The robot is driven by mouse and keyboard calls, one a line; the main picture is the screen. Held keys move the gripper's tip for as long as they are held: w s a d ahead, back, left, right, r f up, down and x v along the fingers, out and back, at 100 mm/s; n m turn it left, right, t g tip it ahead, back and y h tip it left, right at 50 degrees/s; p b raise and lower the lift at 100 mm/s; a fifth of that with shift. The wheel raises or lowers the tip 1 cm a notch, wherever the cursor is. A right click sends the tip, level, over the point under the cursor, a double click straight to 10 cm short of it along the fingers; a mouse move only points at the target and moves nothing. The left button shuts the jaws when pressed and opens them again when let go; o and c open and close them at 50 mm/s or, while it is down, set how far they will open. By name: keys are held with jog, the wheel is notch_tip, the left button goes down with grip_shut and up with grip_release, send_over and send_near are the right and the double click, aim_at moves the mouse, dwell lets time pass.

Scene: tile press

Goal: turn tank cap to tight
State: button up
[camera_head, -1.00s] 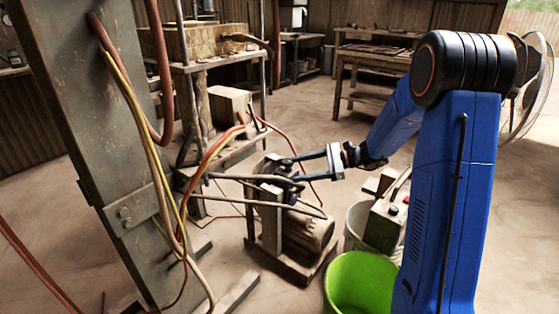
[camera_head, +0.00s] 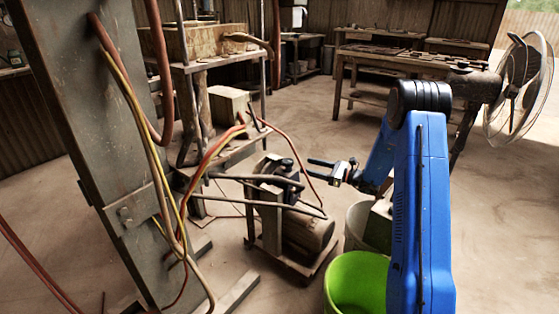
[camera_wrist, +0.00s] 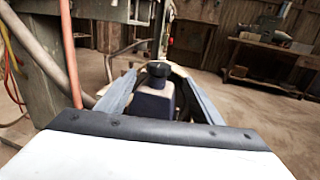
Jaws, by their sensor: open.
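The tank cap, a small black knob (camera_head: 287,162), sits on top of the pump unit beside the motor in the middle of the head view. It also shows in the wrist view as a black cap (camera_wrist: 157,71) on a dark block, upright. My gripper (camera_head: 313,169) is open and empty, just to the right of the cap with a gap between. In the wrist view the cap appears between my two spread fingers, beyond their tips or near them. I cannot tell from any mark how tight the cap is.
The motor (camera_head: 310,232) stands on a low base below the cap. Hoses (camera_head: 235,135) and the press column (camera_head: 95,130) are at the left. A green bucket (camera_head: 355,275) and a pale bucket (camera_head: 355,225) stand below my arm. Open floor lies behind, before a bench (camera_head: 410,60).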

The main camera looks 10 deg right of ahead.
aim_at(288, 163)
jog(key=x, duration=1.5)
jog(key=shift+a, duration=0.1)
jog(key=shift+c, duration=0.7)
jog(key=c, duration=0.9)
